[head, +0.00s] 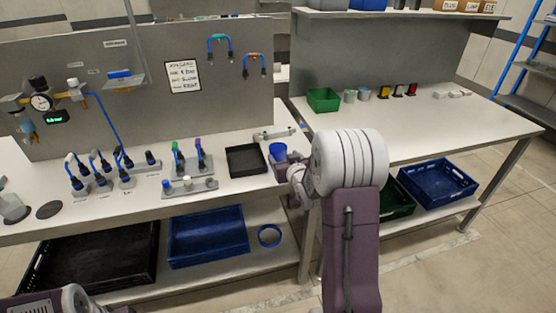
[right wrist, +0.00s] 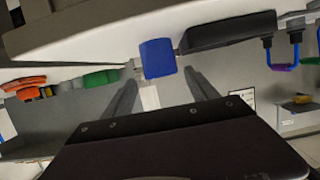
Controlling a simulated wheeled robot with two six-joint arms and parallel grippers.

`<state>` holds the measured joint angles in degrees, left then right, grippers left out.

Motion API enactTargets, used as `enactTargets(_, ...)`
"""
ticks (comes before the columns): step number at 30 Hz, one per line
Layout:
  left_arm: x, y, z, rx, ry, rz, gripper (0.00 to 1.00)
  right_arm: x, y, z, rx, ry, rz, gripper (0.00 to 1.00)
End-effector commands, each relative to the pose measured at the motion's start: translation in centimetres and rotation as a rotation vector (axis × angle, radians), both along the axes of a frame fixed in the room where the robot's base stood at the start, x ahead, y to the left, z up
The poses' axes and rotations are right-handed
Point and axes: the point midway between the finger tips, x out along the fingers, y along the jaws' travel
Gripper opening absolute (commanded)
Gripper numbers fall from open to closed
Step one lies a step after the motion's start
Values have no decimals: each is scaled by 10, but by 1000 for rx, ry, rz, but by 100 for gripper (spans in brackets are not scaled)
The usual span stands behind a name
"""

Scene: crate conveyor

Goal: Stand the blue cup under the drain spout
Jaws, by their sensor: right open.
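The blue cup (head: 278,149) is at the right end of the left bench, just right of the black tray. In the right wrist view the blue cup (right wrist: 157,58) appears at the fingertips, roughly centred between them. My right gripper (head: 284,163) is at the cup, partly hidden by its own wrist in the head view. Its fingers (right wrist: 161,80) are apart in the wrist view. Whether they touch the cup is unclear. A gauge and valve assembly (head: 40,102) is on the panel at far left; I cannot pick out the drain spout. My left gripper is out of view.
A black tray (head: 246,160) lies beside the cup. Several hose connectors (head: 100,165) stand on the bench to the left. A dark round disc (head: 49,210) lies near the bench's left end. A green bin (head: 323,99) stands on the right bench.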

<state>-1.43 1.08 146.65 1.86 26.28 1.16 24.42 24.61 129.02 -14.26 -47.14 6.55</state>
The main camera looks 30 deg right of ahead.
Motion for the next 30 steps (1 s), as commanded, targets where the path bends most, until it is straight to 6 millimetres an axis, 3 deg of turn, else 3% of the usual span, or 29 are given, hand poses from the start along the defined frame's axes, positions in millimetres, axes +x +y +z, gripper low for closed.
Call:
enactTargets(3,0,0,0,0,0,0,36,16,-4,-6,1,2,0,68)
enactTargets(9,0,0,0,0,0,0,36,25,-6,-9,1,1,0,68)
enactTargets(18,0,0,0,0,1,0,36,68,-16,-22,1,2,1,68)
enactTargets(25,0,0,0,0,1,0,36,70,-16,-22,0,2,0,68)
enactTargets(30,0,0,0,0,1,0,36,70,-16,-22,0,2,0,20)
